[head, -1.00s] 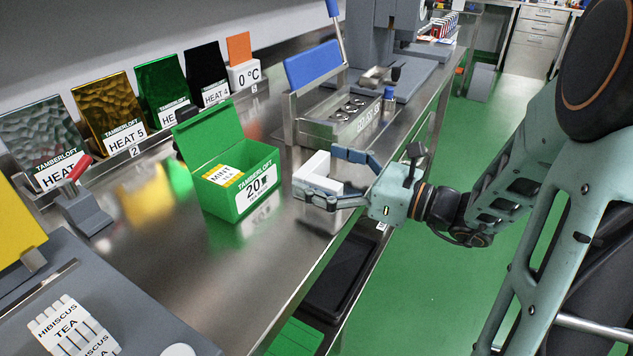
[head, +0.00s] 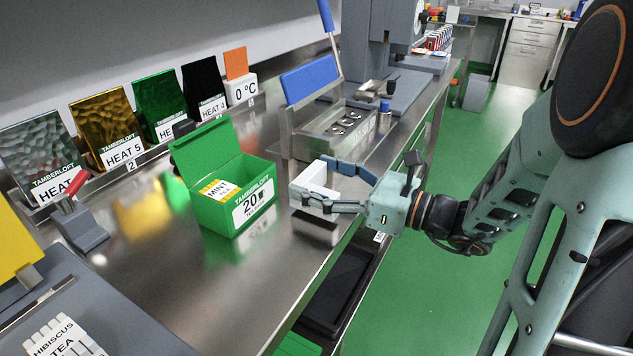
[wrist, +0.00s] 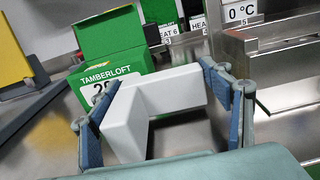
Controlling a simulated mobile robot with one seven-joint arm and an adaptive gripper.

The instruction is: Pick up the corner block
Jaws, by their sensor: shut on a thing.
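The corner block (head: 317,176) is a white L-shaped piece. It sits between the fingers of my gripper (head: 313,179), which is shut on it. In the head view the fingers partly hide it, and it appears a little above the steel counter, near the counter's front edge, with a reflection below. In the wrist view the block (wrist: 172,91) shows its L shape, one arm reaching toward the right finger and one toward the camera. The blue-padded fingers of my gripper (wrist: 155,90) stand on either side of it.
An open green Tamberloft box (head: 238,200) with mint tea stands just left of the block. A steel holder with a blue panel (head: 310,77) stands behind it. Several coloured heat plates (head: 104,130) line the wall. A grey board with hibiscus tea (head: 60,338) is at front left.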

